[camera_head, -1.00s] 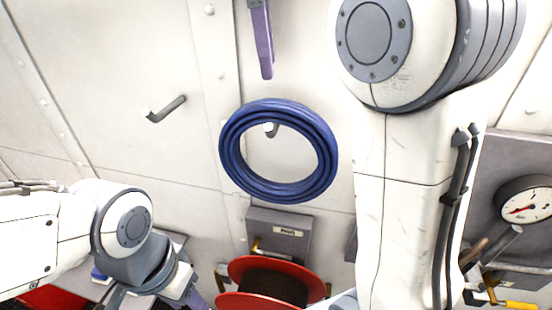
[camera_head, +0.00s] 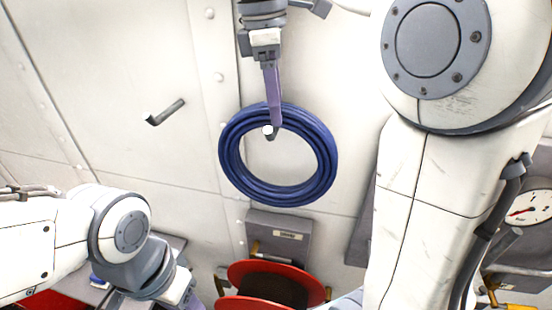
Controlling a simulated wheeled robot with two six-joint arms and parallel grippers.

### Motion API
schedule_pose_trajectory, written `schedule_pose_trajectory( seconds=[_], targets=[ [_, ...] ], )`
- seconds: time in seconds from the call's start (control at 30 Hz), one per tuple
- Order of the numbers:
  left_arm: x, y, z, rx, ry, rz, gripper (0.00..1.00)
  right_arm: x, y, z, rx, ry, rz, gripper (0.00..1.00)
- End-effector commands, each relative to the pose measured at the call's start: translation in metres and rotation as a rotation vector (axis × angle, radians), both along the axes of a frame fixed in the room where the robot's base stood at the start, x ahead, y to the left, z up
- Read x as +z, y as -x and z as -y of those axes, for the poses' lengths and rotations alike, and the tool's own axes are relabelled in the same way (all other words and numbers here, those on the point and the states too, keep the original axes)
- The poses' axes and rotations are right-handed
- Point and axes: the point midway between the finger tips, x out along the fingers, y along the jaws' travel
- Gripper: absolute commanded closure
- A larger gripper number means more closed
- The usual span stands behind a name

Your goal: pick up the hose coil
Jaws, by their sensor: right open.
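The blue hose coil (camera_head: 234,165) hangs against the white wall in the middle of the head view, over a peg with a pale tip (camera_head: 267,130). My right gripper (camera_head: 273,124) reaches down from the top and is open. Its purple finger crosses in front of the coil's upper band, with the tip beside the peg inside the ring. Only one finger shows clearly, and I cannot tell whether it touches the coil. My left gripper (camera_head: 190,299) is low at the left, cut off by the bottom edge; its jaw opening is not visible.
An empty peg (camera_head: 165,112) sticks out left of the coil. Below are a grey wall box (camera_head: 290,222) and a red reel (camera_head: 245,272). A gauge (camera_head: 525,209) and pipes stand at the right, partly behind my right arm.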

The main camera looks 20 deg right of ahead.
Motion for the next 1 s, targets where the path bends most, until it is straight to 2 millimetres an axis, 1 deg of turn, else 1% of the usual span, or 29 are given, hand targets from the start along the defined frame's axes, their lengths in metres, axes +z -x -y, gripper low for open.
schedule_pose_trajectory(
  seconds=[0.03,0.07,0.1,0.17,0.2,0.23,0.57,0.77,0.83,0.87,1.0],
  targets=[
    [0.0,0.0,0.0,0.0,0.0,0.0,0.5,0.0,0.0,0.0,0.0,0.0,0.0,0.32],
    [0.0,0.0,0.0,0.0,0.0,0.0,0.5,0.0,0.0,0.0,0.0,0.0,0.0,0.4],
    [0.0,0.0,0.0,0.0,0.0,0.0,0.5,0.0,0.0,0.0,0.0,0.0,0.0,0.55],
    [0.0,0.0,0.0,0.0,0.0,0.0,0.5,0.0,0.0,0.0,0.0,0.0,0.0,0.78],
    [0.0,0.0,0.0,0.0,0.0,0.0,0.5,0.0,0.0,0.0,0.0,0.0,0.0,0.94],
    [0.0,0.0,0.0,0.0,0.0,0.0,0.5,0.0,0.0,0.0,0.0,0.0,0.0,1.0],
    [0.0,0.0,0.0,0.0,0.0,0.0,0.5,0.001,0.0,0.0,0.0,0.001,0.002,1.0],
    [-0.005,0.0,0.0,0.001,0.0,0.0,0.5,0.004,0.001,-0.001,0.0,0.0,0.003,1.0],
    [-0.01,0.0,0.0,0.001,0.0,0.0,0.5,0.008,0.003,-0.003,0.0,0.0,0.004,1.0],
    [-0.007,0.0,0.0,0.001,0.0,0.0,0.5,0.013,0.003,-0.003,-0.001,0.0,0.005,1.0],
    [-0.007,0.0,0.0,0.001,0.0,0.0,0.5,0.029,0.002,-0.002,0.0,0.0,0.003,1.0]
  ],
)
